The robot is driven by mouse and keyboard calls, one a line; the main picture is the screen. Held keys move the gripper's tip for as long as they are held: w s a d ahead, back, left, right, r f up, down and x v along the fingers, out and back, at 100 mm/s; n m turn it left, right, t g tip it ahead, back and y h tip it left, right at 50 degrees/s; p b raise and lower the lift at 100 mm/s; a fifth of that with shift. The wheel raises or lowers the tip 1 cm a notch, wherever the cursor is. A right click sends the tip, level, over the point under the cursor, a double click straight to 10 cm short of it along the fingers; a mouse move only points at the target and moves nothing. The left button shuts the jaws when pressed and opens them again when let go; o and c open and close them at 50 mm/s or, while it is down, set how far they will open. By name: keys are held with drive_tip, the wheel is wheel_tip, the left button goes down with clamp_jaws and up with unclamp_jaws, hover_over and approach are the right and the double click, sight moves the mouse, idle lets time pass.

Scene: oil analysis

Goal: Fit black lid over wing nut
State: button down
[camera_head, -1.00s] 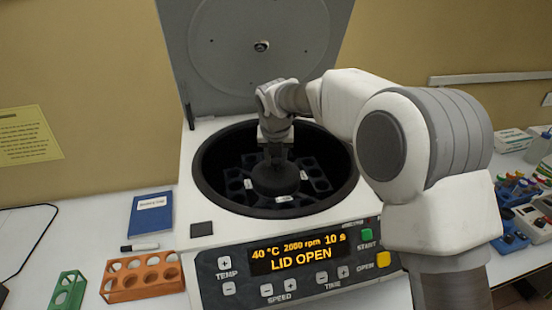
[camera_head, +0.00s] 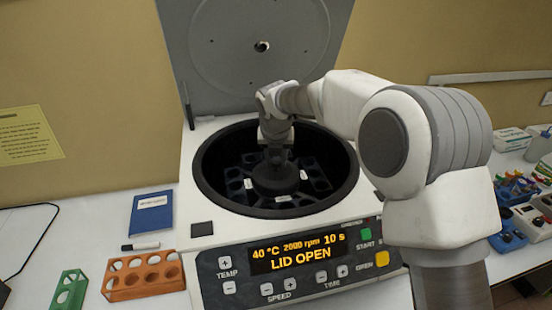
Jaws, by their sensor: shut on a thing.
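The black lid (camera_head: 276,182) is a dark round piece at the centre of the rotor inside the open centrifuge (camera_head: 205,165). My gripper (camera_head: 277,158) points down into the bowl and is shut on the top of the lid. The wing nut is hidden from view, so I cannot tell whether the lid sits on it or just above it. Dark rotor buckets (camera_head: 316,178) with small white labels surround the lid.
The bowl's rim encloses my gripper, and the raised centrifuge cover (camera_head: 225,60) stands behind. The control panel (camera_head: 300,262) reads LID OPEN. An orange rack (camera_head: 143,277), a green rack (camera_head: 68,290) and a blue book (camera_head: 151,213) lie at left.

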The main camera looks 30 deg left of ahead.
idle(0.3)
unclamp_jaws()
idle(0.4)
drive_tip(key=shift+r+p, duration=2.2)
drive_tip(key=shift+r, duration=1.35)
clamp_jaws()
